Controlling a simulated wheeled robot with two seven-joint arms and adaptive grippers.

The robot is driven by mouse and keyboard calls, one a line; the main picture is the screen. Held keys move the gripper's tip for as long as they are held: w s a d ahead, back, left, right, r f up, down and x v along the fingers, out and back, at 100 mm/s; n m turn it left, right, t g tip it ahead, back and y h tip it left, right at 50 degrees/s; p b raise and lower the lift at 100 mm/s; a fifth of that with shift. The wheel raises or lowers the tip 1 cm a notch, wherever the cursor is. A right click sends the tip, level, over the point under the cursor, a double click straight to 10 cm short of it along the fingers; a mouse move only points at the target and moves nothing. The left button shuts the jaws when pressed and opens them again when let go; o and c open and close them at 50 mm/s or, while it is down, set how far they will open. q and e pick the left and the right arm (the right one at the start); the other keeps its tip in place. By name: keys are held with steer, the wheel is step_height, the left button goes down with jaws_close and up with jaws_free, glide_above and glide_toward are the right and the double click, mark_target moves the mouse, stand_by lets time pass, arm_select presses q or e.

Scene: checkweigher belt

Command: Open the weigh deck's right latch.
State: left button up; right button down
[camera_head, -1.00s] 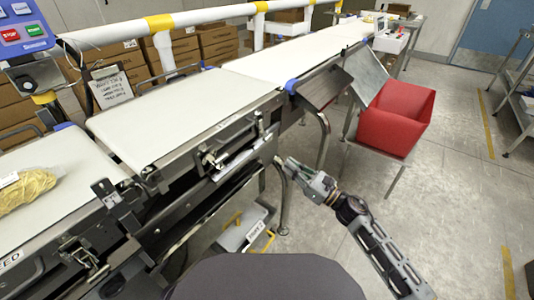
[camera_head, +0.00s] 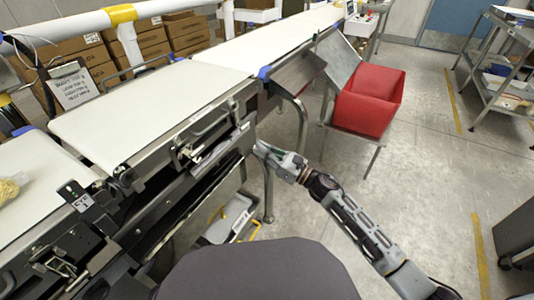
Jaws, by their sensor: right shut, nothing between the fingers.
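The weigh deck (camera_head: 135,108) is the pale belt section at the left middle, with a metal side frame. A metal latch (camera_head: 188,152) sits on its near side, beside a grey plate. It looks closed against the frame, but its lever is too small to tell surely. My right gripper (camera_head: 260,150) is shut and empty, to the right of the latch and the frame's near side, apart from the latch. The arm reaches in from the lower right. My left gripper is out of view.
A second latch (camera_head: 52,264) is on the infeed section at the lower left. A red bin (camera_head: 367,102) stands on a stand to the right. Several cardboard boxes (camera_head: 150,45) are behind the belt. A shelf cart (camera_head: 495,60) stands far right. The floor between is open.

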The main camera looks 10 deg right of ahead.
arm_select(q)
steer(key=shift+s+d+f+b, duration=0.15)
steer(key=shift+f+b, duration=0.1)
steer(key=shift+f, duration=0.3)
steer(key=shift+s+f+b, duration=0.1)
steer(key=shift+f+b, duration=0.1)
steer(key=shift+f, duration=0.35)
arm_select(e)
steer(key=x, duration=0.7)
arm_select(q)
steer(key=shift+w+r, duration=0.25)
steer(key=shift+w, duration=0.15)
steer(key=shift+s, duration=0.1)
